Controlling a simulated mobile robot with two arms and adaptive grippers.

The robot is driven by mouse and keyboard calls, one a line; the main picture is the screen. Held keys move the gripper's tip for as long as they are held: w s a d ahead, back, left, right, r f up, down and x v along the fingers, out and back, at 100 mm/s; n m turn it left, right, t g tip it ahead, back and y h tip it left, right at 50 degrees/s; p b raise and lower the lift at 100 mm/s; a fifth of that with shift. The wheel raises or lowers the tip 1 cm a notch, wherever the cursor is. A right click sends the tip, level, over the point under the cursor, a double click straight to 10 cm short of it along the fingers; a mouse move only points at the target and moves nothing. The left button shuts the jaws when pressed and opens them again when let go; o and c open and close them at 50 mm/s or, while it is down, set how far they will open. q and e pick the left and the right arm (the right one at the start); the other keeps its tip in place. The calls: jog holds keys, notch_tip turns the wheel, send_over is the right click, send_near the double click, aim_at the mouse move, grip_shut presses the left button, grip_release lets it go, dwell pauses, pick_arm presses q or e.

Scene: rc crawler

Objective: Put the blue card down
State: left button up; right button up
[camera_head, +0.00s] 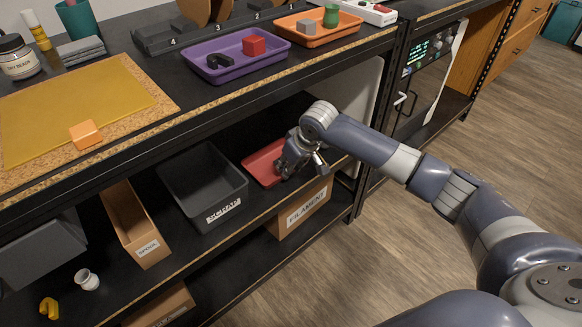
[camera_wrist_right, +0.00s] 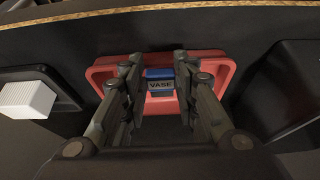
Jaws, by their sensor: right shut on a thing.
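In the head view my right gripper (camera_head: 287,165) reaches onto the lower shelf at the right end of the red tray (camera_head: 258,163), and the card is hidden there. My left gripper is not in view.
A dark grey bin (camera_head: 203,185) stands left of the red tray, and a FILAMENT box (camera_head: 305,212) sits below. A purple tray (camera_head: 235,68) and an orange tray (camera_head: 318,38) stand on top.

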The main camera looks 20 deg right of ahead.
aim_at(291, 180)
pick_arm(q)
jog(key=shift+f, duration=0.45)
pick_arm(e)
jog(key=shift+s+f+g, duration=0.15)
jog(key=shift+s+f, duration=0.2)
jog(key=shift+f, duration=0.3)
jog(key=shift+s+f+g, duration=0.15)
jog(key=shift+s+f, duration=0.15)
jog(key=shift+f, duration=0.3)
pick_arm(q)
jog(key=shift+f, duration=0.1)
pick_arm(e)
jog(key=shift+f, duration=0.2)
jog(key=o, duration=1)
jog(key=shift+w+f, duration=0.15)
jog(key=shift+f, duration=0.1)
jog(key=shift+w+f, duration=0.2)
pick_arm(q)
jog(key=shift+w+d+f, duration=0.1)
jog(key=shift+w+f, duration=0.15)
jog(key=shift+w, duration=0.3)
pick_arm(e)
jog(key=shift+r, duration=0.15)
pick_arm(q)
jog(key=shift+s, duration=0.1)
pick_arm(e)
jog(key=shift+d, duration=0.1)
